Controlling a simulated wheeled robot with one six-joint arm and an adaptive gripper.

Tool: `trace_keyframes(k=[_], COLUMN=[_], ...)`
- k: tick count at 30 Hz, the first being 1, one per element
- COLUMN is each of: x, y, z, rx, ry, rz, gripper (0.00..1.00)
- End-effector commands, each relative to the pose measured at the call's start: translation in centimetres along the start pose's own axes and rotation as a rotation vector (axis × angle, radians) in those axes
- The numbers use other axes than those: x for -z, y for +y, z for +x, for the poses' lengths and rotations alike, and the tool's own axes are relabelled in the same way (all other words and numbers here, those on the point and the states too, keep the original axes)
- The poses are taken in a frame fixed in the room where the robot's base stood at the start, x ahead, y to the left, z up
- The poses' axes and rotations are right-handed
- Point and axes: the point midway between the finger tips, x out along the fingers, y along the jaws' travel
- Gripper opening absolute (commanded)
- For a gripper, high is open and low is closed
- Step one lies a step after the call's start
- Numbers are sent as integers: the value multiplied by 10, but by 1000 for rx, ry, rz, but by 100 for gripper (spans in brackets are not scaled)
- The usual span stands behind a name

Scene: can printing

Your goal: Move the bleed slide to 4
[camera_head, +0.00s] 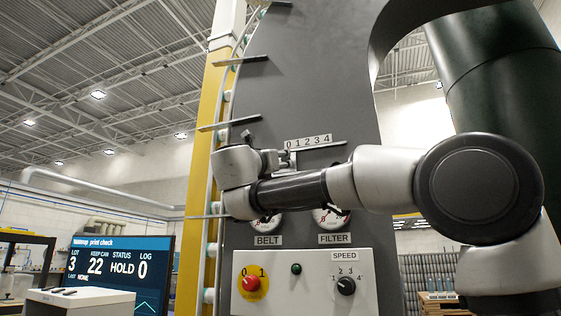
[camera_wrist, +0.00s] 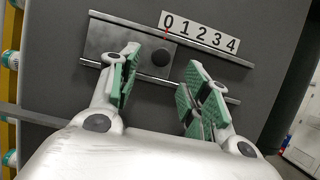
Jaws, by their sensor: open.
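The bleed slide (camera_wrist: 105,40) is a grey plate with a round black knob (camera_wrist: 160,57), set between two rails in the wrist view. Its red pointer (camera_wrist: 166,32) is at the 0 on the white scale (camera_wrist: 212,36), which reads 0 to 4 from left to right. In the head view the scale (camera_head: 308,142) shows above my arm, and the slide is mostly hidden. My gripper (camera_wrist: 160,78) is open and empty, its green-padded fingers spread to the left and right of the knob. The gripper (camera_head: 282,160) also shows at the left end of the scale in the head view.
Below are the BELT gauge (camera_head: 267,223) and FILTER gauge (camera_head: 331,218), partly behind my arm. A panel holds a red-and-yellow 0/1 switch (camera_head: 251,283) and a SPEED knob (camera_head: 346,286). Thin metal bars (camera_head: 229,123) jut out at the left. A screen (camera_head: 122,268) reads HOLD.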

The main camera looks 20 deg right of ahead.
Motion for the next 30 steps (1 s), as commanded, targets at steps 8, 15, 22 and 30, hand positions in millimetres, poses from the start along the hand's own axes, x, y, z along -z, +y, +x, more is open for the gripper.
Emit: trace_keyframes(k=[8, 15, 22, 30], x=[1, 1, 1, 1], y=[-1, 0, 0, 0], z=[47, 68, 68, 68], rx=[3, 0, -1, -1], ry=[1, 2, 2, 2], rz=[2, 4, 5, 5], gripper=[47, 47, 47, 2])
